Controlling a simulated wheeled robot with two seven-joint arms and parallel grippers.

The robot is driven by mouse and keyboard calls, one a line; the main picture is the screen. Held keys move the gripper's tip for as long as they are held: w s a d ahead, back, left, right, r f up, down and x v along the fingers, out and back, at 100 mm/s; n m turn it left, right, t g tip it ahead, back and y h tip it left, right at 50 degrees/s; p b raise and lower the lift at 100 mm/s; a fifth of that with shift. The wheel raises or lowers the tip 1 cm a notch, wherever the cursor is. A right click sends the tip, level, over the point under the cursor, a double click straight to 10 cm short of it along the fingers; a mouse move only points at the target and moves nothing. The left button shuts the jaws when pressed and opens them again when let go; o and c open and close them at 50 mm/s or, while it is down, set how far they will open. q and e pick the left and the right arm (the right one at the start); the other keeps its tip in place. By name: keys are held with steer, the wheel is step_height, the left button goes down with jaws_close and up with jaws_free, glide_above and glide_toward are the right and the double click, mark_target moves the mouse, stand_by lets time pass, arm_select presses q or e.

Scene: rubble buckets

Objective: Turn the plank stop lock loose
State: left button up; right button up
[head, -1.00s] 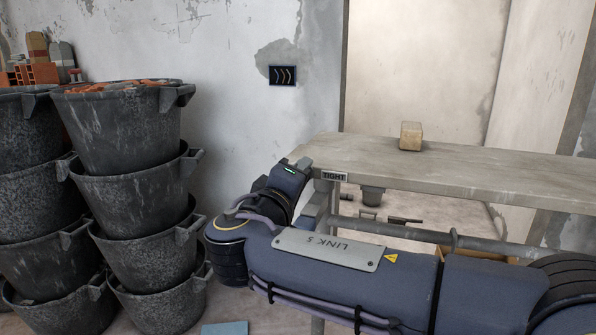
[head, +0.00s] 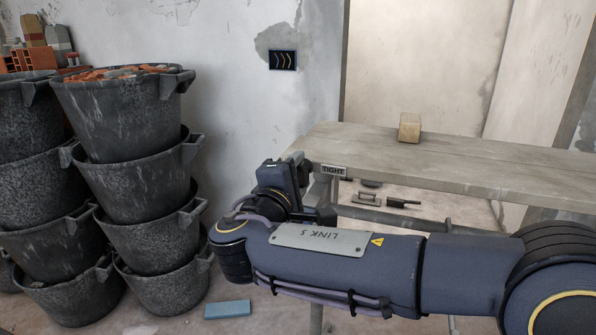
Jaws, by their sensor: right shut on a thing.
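The grey plank (head: 450,170) runs across the right half of the head view, with a "TIGHT" label (head: 333,171) on its front edge near the left end. My right gripper (head: 298,160) is at the plank's left end, beside the label. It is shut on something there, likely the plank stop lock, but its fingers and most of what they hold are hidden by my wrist. I cannot make out the lock's shape or how far it is turned. My left gripper is not in view.
Stacked dark buckets (head: 128,185) stand at the left, the top ones holding rubble. A wooden block (head: 410,127) sits on the plank. A grey pipe (head: 375,215) runs below it. A blue slab (head: 228,309) and a brush-like tool (head: 403,203) lie on the floor.

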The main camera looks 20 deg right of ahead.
steer(key=shift+f, duration=0.1)
steer(key=o, duration=1)
steer(key=v, duration=0.8)
steer(key=shift+w, duration=0.1)
